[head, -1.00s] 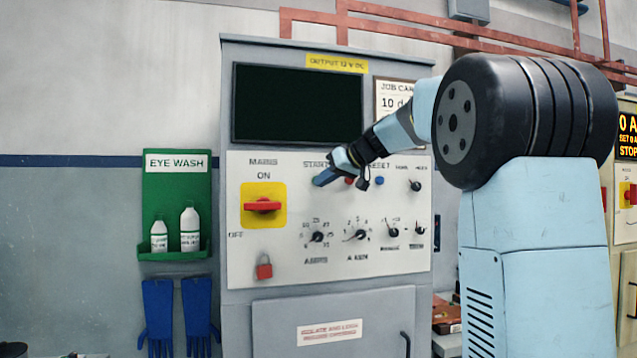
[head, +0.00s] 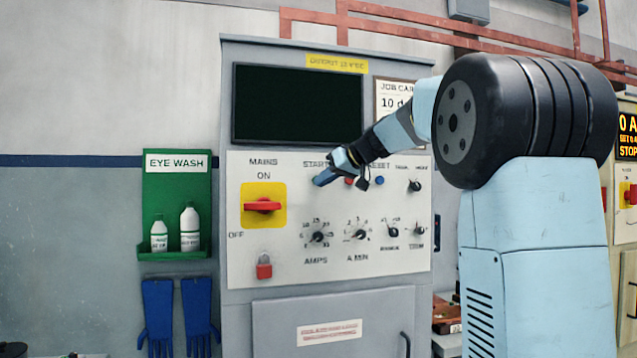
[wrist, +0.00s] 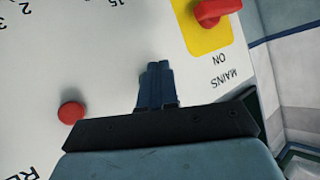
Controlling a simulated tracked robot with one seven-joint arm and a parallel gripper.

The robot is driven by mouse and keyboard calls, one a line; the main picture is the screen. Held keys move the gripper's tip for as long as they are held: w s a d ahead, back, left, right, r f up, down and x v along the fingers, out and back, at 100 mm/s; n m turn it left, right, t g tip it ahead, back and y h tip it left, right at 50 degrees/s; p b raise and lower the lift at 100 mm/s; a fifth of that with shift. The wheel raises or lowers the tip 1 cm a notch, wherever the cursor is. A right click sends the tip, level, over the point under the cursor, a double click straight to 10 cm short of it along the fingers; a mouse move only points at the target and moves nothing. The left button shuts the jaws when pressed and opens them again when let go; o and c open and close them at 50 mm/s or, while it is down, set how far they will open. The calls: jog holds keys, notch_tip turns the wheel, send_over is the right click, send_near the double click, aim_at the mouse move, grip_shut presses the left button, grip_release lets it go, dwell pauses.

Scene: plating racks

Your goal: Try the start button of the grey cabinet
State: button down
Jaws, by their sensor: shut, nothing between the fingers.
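The grey cabinet (head: 300,55) stands ahead with a pale control panel (head: 290,265). My gripper (head: 320,180) is shut and empty, its fingertips at the panel just under the START label (head: 314,163). The start button itself is hidden behind the fingers in both views. In the wrist view my closed fingertips (wrist: 158,66) point at the white panel; I cannot tell whether they touch it. A red button (head: 349,181) sits just right of the fingers, and it shows left of them in the wrist view (wrist: 71,112). The screen (head: 297,104) above is dark.
The red mains switch (head: 262,206) on its yellow plate lies left of my gripper. A red padlock (head: 264,267) is below it. Several knobs, including the amps knob (head: 317,237), sit below my fingers. A blue button (head: 380,180) is further right. A green eye-wash station (head: 176,190) hangs left.

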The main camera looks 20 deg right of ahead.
jog(key=shift+w, duration=0.1)
jog(key=shift+w, duration=0.3)
jog(key=shift+w+r, duration=0.1)
jog(key=shift+w, duration=0.35)
dwell(1.0)
dwell(0.3)
jog(key=shift+s, duration=0.9)
jog(key=s, duration=0.5)
dwell(0.9)
